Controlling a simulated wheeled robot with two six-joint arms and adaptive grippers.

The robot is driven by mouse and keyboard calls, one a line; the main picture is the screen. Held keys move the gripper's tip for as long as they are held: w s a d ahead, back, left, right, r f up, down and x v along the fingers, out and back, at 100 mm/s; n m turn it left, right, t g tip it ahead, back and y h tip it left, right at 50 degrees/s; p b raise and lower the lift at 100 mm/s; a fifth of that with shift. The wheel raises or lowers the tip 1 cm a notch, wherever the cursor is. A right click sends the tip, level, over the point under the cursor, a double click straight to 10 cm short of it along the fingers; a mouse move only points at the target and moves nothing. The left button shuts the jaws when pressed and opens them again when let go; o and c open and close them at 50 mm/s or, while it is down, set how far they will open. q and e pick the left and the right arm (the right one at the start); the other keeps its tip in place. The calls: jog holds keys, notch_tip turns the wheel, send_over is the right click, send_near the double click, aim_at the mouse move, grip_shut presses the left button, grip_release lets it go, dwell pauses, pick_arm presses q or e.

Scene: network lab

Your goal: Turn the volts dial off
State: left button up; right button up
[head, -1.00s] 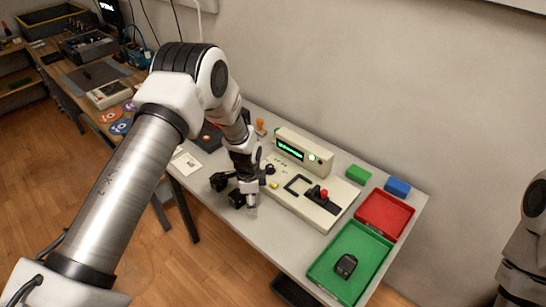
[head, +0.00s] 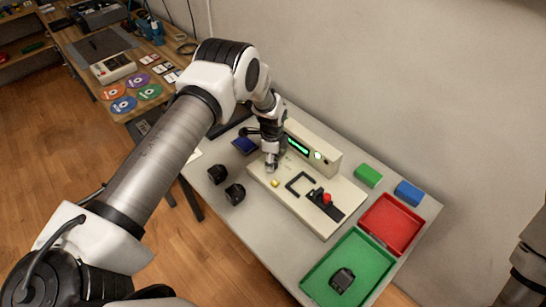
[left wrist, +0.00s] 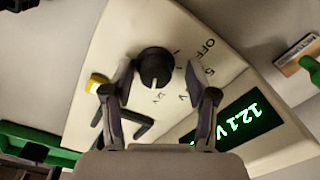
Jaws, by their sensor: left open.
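The volts dial (left wrist: 155,67) is a round black knob with a white pointer line on the cream panel (left wrist: 108,40), seen in the left wrist view. "OFF" and voltage labels are printed around it; the pointer is turned away from "OFF". The green display (left wrist: 240,123) reads about 12.1 V. My left gripper (left wrist: 157,78) is open, with one finger on each side of the dial; I cannot tell whether they touch it. In the head view my left gripper (head: 270,163) is over the panel's left end and hides the dial. My right gripper is out of view.
The panel also carries a yellow button (head: 275,183), a black handle (head: 299,184) and a red-topped lever (head: 327,198). Two black objects (head: 235,193) stand left of it.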

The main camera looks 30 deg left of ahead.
pick_arm(q)
jog(key=shift+s+r, duration=0.25)
jog(key=shift+r, duration=0.05)
jog(key=shift+c, duration=0.7)
jog(key=shift+s+r, duration=0.1)
jog(key=shift+s, duration=0.05)
jog(key=c, duration=0.6)
grip_shut()
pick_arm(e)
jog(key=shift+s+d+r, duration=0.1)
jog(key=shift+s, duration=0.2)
pick_arm(q)
jog(key=shift+f, duration=0.2)
